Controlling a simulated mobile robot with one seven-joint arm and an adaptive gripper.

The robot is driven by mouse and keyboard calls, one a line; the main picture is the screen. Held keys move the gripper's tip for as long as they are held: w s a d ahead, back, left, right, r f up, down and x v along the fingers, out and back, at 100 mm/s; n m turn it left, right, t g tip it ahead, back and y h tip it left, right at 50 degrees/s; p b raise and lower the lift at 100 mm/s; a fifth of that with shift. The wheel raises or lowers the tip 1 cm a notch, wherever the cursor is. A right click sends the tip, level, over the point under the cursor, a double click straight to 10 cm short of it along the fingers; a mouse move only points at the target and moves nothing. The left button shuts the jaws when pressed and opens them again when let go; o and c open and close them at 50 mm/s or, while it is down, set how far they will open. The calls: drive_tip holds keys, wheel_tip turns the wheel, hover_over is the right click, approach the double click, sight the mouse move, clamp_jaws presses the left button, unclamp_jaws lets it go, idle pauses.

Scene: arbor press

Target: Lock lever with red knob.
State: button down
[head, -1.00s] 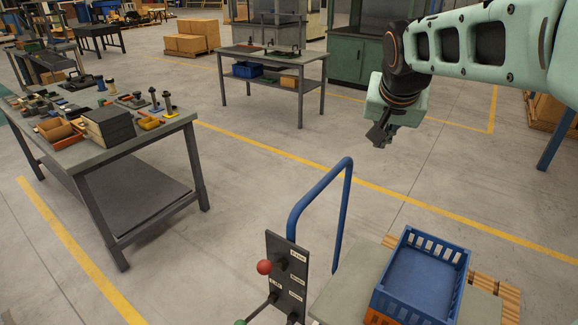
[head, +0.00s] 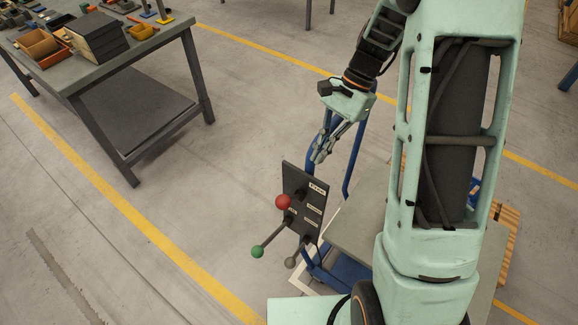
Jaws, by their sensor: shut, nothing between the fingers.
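The red knob (head: 283,202) sits on a lever at the front of a dark upright panel (head: 293,181) with white labels. The lever is mostly hidden behind the knob. My gripper (head: 318,158) is shut and empty. In the picture it is just above the panel's top right edge, up and to the right of the red knob and apart from it. A lever with a green knob (head: 257,251) sticks out low on the left. A lever with a grey knob (head: 290,262) is at the panel's lower edge.
The panel stands at a cart with a grey top (head: 358,222) and a blue handle (head: 356,152). My arm covers much of the cart. A workbench (head: 150,52) with boxes and tools is at the upper left. The floor left of the panel is clear.

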sight(283, 202)
drive_tip(key=shift+s+a+f+y, duration=0.1)
drive_tip(key=shift+a+f+y, duration=0.1)
drive_tip(key=shift+a+y, duration=0.35)
drive_tip(key=shift+a, duration=0.1)
drive_tip(key=shift+s+f, duration=0.1)
drive_tip(key=p+x, duration=0.1)
drive_tip(key=x, duration=0.8)
drive_tip(key=shift+s+f, duration=0.25)
drive_tip(key=shift+f, duration=0.1)
drive_tip(key=shift+a+h, duration=0.1)
drive_tip(key=shift+h, duration=0.15)
